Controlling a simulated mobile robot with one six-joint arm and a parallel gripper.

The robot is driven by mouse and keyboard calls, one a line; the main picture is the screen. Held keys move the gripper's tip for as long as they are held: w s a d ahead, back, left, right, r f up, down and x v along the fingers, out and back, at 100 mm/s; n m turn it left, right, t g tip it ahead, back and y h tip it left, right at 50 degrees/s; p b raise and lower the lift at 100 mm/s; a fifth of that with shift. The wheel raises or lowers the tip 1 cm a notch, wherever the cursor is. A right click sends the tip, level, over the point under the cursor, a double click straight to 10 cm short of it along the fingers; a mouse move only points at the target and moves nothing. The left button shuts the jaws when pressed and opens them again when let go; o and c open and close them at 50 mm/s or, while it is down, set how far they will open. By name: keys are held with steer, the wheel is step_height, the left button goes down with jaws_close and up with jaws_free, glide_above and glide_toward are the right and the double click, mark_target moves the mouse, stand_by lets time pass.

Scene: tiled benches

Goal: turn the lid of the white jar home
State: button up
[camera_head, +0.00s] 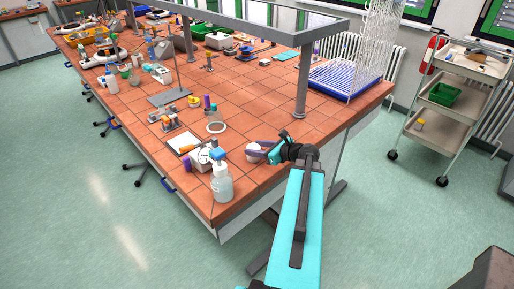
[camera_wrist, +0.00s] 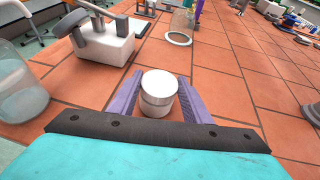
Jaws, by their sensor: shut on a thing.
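The white jar (camera_wrist: 154,108) stands upright on the tiled bench, with its round white lid (camera_wrist: 159,82) on top. A thin line separates lid and body. In the head view the small white jar (camera_head: 252,155) is near the bench's front edge. My gripper (camera_wrist: 158,97) has its two purple fingers on either side of the lid, shut on it. In the head view my gripper (camera_head: 258,152) reaches the jar from the right.
A glass vessel (camera_wrist: 181,27) stands beyond the jar. A wire rack (camera_head: 362,50) stands far right. Bare tiles lie right of the jar.

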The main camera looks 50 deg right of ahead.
steer(key=shift+s+f+h, duration=0.1)
steer(key=shift+f+h, duration=0.1)
steer(key=shift+h, duration=0.1)
steer(key=o, duration=1.7)
steer(key=shift+r, duration=0.1)
steer(key=shift+o, duration=0.2)
steer(key=shift+r, duration=0.1)
steer(key=shift+r+p, duration=1.8)
steer(key=shift+r, duration=0.45)
steer(key=shift+d, duration=0.15)
